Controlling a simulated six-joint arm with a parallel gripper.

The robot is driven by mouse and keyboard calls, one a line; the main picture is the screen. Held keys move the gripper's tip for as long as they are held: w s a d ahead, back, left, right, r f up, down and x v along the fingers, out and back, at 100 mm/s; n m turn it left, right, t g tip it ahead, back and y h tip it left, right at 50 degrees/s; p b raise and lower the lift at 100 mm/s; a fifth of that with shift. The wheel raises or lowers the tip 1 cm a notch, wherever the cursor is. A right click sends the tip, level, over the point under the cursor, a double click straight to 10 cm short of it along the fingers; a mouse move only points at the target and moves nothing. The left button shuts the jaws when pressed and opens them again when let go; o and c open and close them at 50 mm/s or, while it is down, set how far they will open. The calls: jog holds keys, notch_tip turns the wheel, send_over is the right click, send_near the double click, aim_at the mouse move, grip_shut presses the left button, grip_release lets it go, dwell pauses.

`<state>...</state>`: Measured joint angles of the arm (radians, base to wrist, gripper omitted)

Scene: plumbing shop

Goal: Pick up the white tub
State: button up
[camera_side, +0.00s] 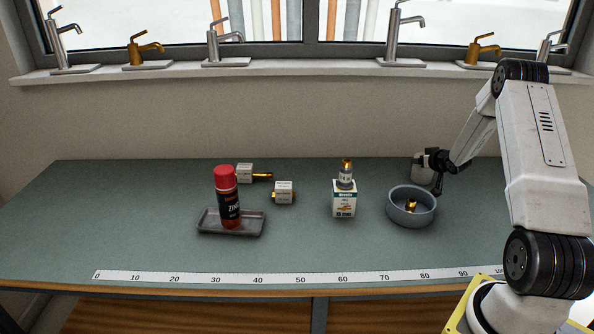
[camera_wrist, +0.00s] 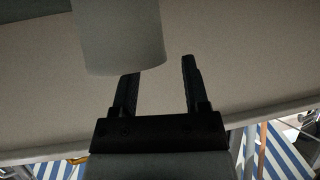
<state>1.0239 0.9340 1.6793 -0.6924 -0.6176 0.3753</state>
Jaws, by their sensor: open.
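The white tub (camera_side: 420,172), looking pale grey in the shade, is behind the grey bowl near the back right of the bench. In the wrist view the tub (camera_wrist: 110,35) is a large plain cylinder at the upper left, covering the tip of the left finger. My gripper (camera_side: 438,172) is just right of the tub in the side view and partly overlaps it. In the wrist view my gripper (camera_wrist: 161,82) has its two dark fingers apart. I cannot tell whether the left finger touches the tub.
The grey bowl (camera_side: 398,214) holds a brass fitting (camera_side: 411,205), close in front of the tub. Further left are boxed fittings (camera_side: 283,192) and a red-capped can (camera_side: 227,200) on a tray (camera_side: 250,227).

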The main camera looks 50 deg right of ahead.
aim_at(413, 175)
jog(key=shift+x, duration=1.65)
grip_shut()
